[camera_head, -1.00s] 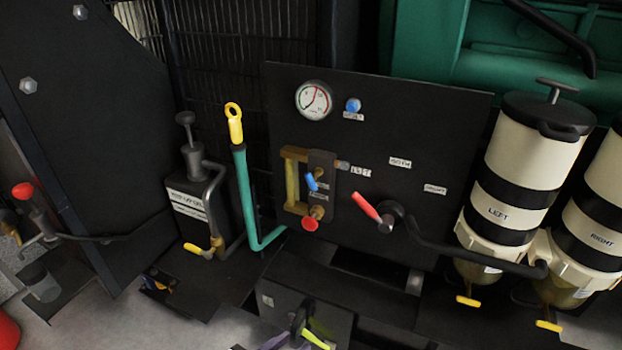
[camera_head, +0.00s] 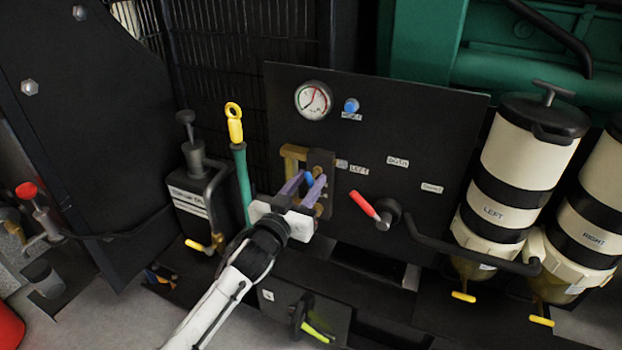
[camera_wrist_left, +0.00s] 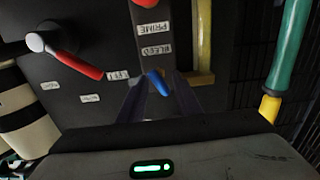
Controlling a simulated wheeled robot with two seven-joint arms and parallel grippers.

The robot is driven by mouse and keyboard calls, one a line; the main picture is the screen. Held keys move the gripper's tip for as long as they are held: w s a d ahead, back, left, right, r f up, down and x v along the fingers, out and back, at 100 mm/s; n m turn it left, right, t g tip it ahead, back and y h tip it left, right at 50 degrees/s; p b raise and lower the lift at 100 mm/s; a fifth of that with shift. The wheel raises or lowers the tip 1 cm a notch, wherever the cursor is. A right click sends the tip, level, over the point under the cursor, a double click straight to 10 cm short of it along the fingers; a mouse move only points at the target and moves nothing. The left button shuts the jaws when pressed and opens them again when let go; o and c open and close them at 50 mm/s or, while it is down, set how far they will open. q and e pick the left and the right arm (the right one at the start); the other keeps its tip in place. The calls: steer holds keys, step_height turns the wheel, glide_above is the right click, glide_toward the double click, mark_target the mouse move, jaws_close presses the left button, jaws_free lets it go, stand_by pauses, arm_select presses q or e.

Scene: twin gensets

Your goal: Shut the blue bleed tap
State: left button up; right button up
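The blue bleed tap (camera_head: 309,179) is a small blue lever on the brass fitting of the black panel. It also shows in the left wrist view (camera_wrist_left: 158,82), tilted, beside a label reading BLEED. My left gripper (camera_head: 306,184) is at the panel with its two purplish fingers apart, one on each side of the blue lever. The wrist view shows the fingers (camera_wrist_left: 160,100) open around the lever; whether either touches it I cannot tell. The red prime knob below is hidden by the gripper in the head view. My right gripper is not in view.
A red-handled lever (camera_head: 364,204) sits right of the tap, and a blue knob (camera_head: 351,105) and gauge (camera_head: 313,100) above it. A green dipstick tube (camera_head: 243,180) stands to the left. Two cream filters, the left one (camera_head: 508,160) nearest, stand at right.

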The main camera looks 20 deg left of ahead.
arm_select(q)
steer(key=shift+w, duration=0.85)
